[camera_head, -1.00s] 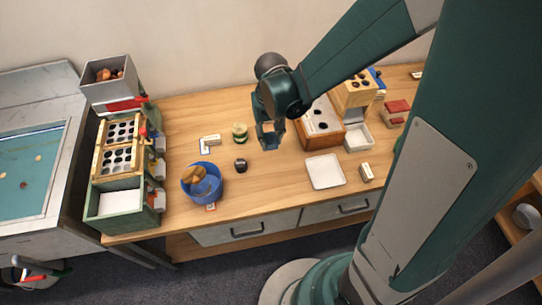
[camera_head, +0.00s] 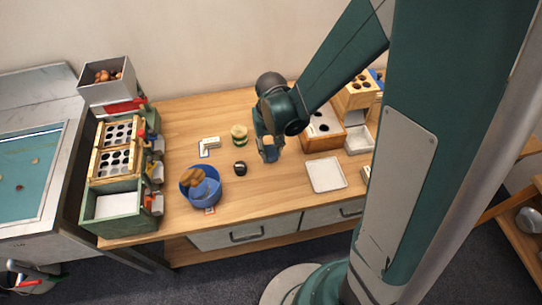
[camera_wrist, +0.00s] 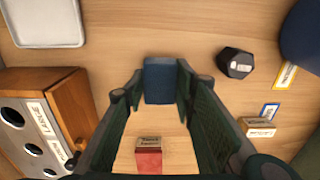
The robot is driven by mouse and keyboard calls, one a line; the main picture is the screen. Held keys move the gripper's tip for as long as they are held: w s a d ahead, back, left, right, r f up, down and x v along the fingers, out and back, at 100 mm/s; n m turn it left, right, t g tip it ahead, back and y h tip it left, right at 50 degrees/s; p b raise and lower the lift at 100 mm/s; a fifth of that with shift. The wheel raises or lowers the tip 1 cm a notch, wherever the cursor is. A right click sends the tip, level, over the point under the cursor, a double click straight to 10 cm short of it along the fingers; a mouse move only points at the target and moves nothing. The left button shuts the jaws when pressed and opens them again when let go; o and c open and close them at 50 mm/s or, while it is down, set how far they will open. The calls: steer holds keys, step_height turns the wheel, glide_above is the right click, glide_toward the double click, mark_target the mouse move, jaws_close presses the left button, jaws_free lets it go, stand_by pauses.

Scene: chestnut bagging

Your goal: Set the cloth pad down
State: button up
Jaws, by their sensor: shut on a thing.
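The cloth pad appears to be the small dark blue block (camera_wrist: 160,78) between my fingertips in the wrist view. In the head view my gripper (camera_head: 269,152) is over the middle of the table, left of the wooden box with round holes. It is shut on the pad, whose blue also shows at the fingertips (camera_head: 271,157). I cannot tell whether the pad touches the tabletop. A red block with a labelled pale top (camera_wrist: 149,158) shows between my fingers, farther back; my arm hides that spot in the head view.
A white tray (camera_head: 326,175) and the holed wooden box (camera_head: 322,136) stand to the right. Bare wood lies in front of my gripper.

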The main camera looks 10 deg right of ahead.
mark_target(271, 156)
steer(key=shift+f+b, duration=0.55)
steer(key=shift+f, duration=1.25)
steer(key=shift+f, duration=0.15)
steer(key=o, duration=0.8)
steer(key=shift+r+p, duration=1.65)
steer(key=shift+r, duration=4.5)
